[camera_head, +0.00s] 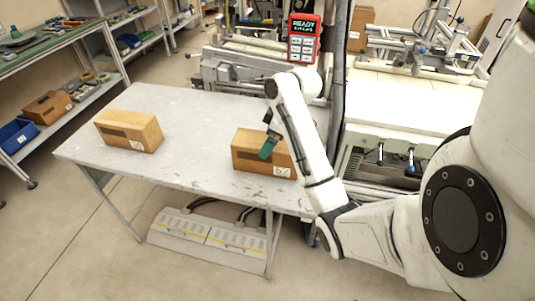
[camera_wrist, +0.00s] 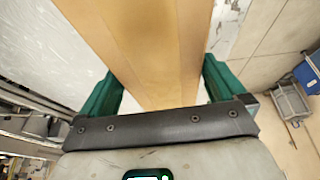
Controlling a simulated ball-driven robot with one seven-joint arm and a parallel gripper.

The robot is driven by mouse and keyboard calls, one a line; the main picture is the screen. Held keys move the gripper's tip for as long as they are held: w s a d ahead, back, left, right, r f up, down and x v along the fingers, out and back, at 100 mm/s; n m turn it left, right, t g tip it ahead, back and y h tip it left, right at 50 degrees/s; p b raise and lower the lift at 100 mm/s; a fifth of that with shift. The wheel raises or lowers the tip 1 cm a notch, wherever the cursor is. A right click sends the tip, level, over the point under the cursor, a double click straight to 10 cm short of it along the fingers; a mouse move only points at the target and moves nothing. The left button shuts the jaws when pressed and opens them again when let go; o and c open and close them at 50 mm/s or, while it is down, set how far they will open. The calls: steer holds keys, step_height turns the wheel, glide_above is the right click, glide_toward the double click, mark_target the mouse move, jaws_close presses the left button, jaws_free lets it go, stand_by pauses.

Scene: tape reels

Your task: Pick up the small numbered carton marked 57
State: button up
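Two brown cartons lie on the grey table. One carton (camera_head: 129,131) is at the left, the other carton (camera_head: 253,153) at the right, below my arm. Each has a small white label low at its front right; the digits are too small to read surely, so I cannot tell which is marked 57. My gripper (camera_head: 267,147) has green fingers and is at the right carton, overlapping it in the head view. In the wrist view, my gripper (camera_wrist: 163,66) has its fingers spread, with a brown carton surface (camera_wrist: 160,45) showing between them. A narrow gap shows beside the left finger.
The grey table (camera_head: 190,150) has free room between the cartons. A red-framed panel reading READY (camera_head: 304,38) stands behind the table, near a dark upright post (camera_head: 339,70). Shelves (camera_head: 70,105) with a blue bin (camera_head: 17,135) and another brown box (camera_head: 48,107) are at left.

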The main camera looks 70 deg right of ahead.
steer(key=c, duration=1.1)
steer(key=shift+c, duration=0.2)
